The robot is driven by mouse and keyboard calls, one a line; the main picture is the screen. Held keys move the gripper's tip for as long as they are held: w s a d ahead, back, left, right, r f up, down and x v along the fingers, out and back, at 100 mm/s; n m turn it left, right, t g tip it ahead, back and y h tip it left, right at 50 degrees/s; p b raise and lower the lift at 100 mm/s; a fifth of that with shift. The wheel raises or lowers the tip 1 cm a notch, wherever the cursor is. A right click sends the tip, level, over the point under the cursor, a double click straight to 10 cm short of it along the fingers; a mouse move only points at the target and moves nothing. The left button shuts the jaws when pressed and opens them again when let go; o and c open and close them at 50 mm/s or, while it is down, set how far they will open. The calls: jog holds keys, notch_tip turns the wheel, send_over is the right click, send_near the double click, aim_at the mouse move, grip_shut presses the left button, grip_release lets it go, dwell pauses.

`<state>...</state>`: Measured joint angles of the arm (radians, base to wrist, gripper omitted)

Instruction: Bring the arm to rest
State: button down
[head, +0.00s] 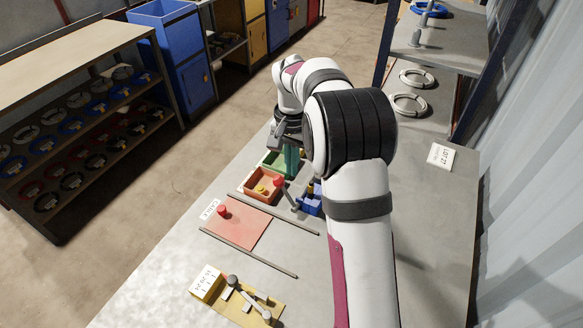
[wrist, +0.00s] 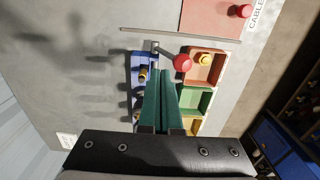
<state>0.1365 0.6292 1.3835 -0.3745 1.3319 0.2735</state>
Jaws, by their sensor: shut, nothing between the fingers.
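My gripper (wrist: 162,78) shows in the wrist view with its two green fingers together and nothing between them. In the head view its green fingers (head: 291,158) point down over the row of small bins, partly hidden by my own arm.
An orange bin (head: 249,193) holds a yellow piece. A red-knobbed lever (head: 279,182) stands beside it. A red plate (head: 240,232) with a red knob and a yellow board (head: 218,299) lie nearer. Cable coils (head: 410,104) lie at back right. The table's left front is bare.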

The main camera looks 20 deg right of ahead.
jog(key=s+a+r+n, duration=0.1)
jog(key=s+a+r, duration=0.4)
jog(key=s, duration=0.5)
jog(key=s+a+n+y, duration=0.1)
jog(key=s+a, duration=0.1)
jog(key=s, duration=0.9)
jog(key=s+a+n, duration=0.1)
jog(key=s+a, duration=0.2)
jog(key=s, duration=0.9)
jog(key=shift+s+y, duration=0.2)
jog(key=shift+y, duration=0.2)
jog(key=shift+d, duration=0.1)
